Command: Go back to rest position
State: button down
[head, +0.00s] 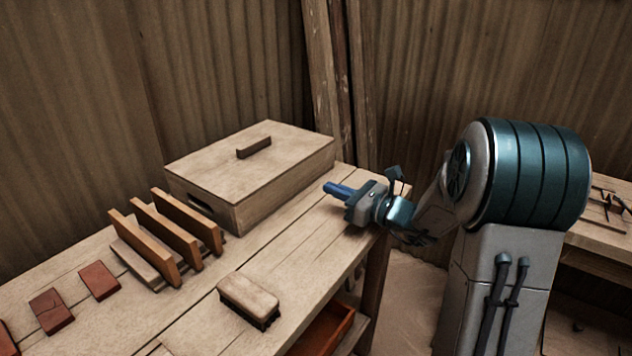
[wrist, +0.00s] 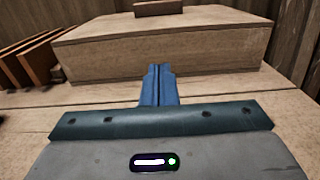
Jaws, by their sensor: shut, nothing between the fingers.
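My gripper (head: 338,190) is at the right end of the wooden bench, above its top and to the right of the lidded wooden box. Its blue fingers are shut together with nothing between them. In the wrist view the shut fingers (wrist: 158,85) point toward the front wall of the box, and I cannot tell the exact gap. My arm comes in from the right, bent and low over the bench's end.
The wooden box (head: 210,212) has a lid with a handle (head: 254,147). A slotted rack with upright wooden boards (head: 165,233) stands left of it. A brush (head: 248,298) and reddish tiles (head: 99,280) lie on the bench (head: 185,320). A second table (head: 598,232) stands far right.

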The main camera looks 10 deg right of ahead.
jog(key=v, duration=0.4)
jog(key=shift+d, duration=0.35)
jog(key=shift+s+r, duration=0.1)
jog(key=shift+s, duration=0.1)
jog(key=s+a+r+n+g+h+p, duration=0.2)
jog(key=s+a+n+g+p, duration=0.25)
jog(key=s+n, duration=0.3)
jog(key=s+a+r+n+g+h+p, duration=0.2)
jog(key=s+a+n+g+p, duration=0.3)
jog(key=s, duration=0.4)
jog(key=s+d+r+n+h+p, duration=0.6)
jog(key=s+d+n+h, duration=0.2)
jog(key=n, duration=0.6)
jog(key=shift+s+d+r+h, duration=0.3)
jog(key=shift+s+r+h, duration=0.1)
jog(key=shift+s+h, duration=0.25)
